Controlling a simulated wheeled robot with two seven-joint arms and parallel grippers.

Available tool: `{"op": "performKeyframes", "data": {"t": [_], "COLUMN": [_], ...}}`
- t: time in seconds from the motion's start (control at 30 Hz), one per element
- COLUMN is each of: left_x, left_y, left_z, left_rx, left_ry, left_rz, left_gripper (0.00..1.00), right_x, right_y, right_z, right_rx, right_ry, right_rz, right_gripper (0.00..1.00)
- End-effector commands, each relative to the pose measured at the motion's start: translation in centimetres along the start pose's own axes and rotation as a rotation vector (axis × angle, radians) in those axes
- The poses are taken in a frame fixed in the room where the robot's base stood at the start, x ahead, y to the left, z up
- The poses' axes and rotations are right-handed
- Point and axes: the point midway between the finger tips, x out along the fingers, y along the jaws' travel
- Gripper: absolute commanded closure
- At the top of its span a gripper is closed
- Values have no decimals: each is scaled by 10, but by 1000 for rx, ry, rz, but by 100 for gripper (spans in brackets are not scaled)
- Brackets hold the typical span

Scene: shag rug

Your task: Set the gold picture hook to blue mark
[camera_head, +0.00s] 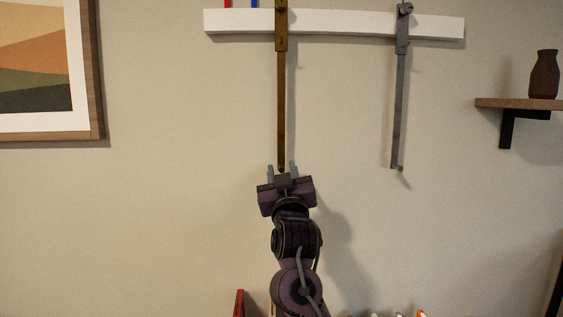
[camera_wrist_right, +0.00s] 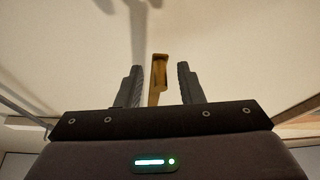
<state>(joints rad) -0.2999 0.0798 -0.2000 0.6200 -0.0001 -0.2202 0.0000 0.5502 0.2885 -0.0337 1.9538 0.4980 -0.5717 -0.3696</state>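The gold picture hook (camera_head: 281,110) hangs as a long upright bar from the white rail (camera_head: 340,24), its slider at the rail's left part. The blue mark (camera_head: 254,3) is at the top edge, just left of the slider; a red mark (camera_head: 227,3) is further left. My right gripper (camera_head: 281,168) is at the hook's lower end, pointing up. In the right wrist view, its fingers (camera_wrist_right: 157,75) stand open on either side of the gold hook (camera_wrist_right: 159,75), with gaps. The left gripper is not in view.
A silver hook (camera_head: 400,105) hangs further right on the rail. A framed picture (camera_head: 96,70) is at the left. A wooden shelf (camera_head: 515,103) with a brown vase (camera_head: 544,74) is at the right.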

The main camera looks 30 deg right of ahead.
Motion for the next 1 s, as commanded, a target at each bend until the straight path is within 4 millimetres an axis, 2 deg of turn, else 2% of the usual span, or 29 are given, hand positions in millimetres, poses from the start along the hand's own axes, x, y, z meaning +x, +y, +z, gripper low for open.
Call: {"op": "performKeyframes", "data": {"t": [0.13, 0.43, 0.7, 0.9, 1.0], "left_x": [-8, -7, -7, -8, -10], "left_y": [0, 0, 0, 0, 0], "left_z": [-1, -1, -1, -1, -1], "left_rx": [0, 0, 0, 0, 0], "left_ry": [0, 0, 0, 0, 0], "left_rz": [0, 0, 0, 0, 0], "left_gripper": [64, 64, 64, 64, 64], "right_x": [13, 15, 15, 15, 16], "right_y": [0, 0, -1, -2, -12], "right_z": [-1, 1, 1, 1, -1], "right_rx": [0, 1, 0, 0, 0], "right_ry": [0, 0, -1, -2, -3], "right_rz": [0, -1, -2, -3, -5], "right_gripper": [66, 66, 100, 100, 100]}}
